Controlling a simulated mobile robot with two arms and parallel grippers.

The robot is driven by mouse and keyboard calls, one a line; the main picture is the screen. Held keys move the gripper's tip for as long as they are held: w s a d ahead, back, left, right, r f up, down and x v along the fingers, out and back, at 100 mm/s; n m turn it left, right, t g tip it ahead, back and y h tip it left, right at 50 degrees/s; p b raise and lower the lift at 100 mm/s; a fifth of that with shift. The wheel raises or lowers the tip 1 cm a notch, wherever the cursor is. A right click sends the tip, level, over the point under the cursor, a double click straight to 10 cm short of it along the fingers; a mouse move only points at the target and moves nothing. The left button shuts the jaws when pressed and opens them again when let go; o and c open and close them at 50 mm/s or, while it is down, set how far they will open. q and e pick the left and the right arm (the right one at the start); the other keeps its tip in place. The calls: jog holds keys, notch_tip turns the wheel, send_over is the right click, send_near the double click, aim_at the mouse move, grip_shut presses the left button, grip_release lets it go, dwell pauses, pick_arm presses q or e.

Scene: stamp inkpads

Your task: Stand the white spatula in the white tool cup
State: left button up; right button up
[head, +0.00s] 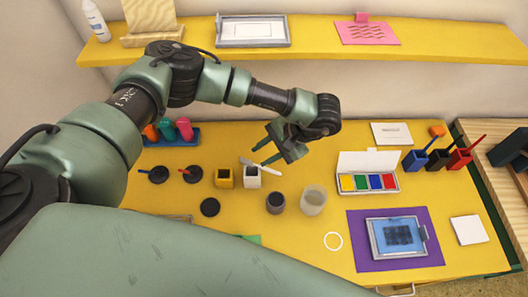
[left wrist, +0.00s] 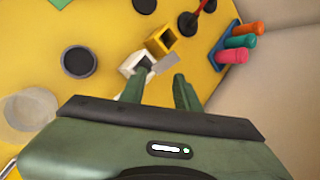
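The white spatula (head: 271,169) is tilted at the top of the white tool cup (head: 252,181). I cannot tell whether its end is inside the cup or only across the rim. In the left wrist view a grey-white flat part of the spatula (left wrist: 165,65) shows beside the white tool cup (left wrist: 131,66), whose dark opening is visible. My left gripper (head: 269,151) is just above and behind the cup. Its fingers (left wrist: 159,88) are apart, with nothing visibly clamped between them. My right gripper is not in view.
A yellow cup (head: 224,181) stands close left of the white one. A dark round cup (head: 275,203) and a clear jar (head: 313,200) stand in front, to the right. A paint box (head: 368,183) and several coloured tool cups are further right. A shelf (head: 330,48) runs behind.

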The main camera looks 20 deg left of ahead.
pick_arm(q)
jog(key=shift+r, duration=0.1)
jog(key=b+v, duration=0.4)
jog(key=v, duration=0.8)
jog(key=shift+r, duration=0.3)
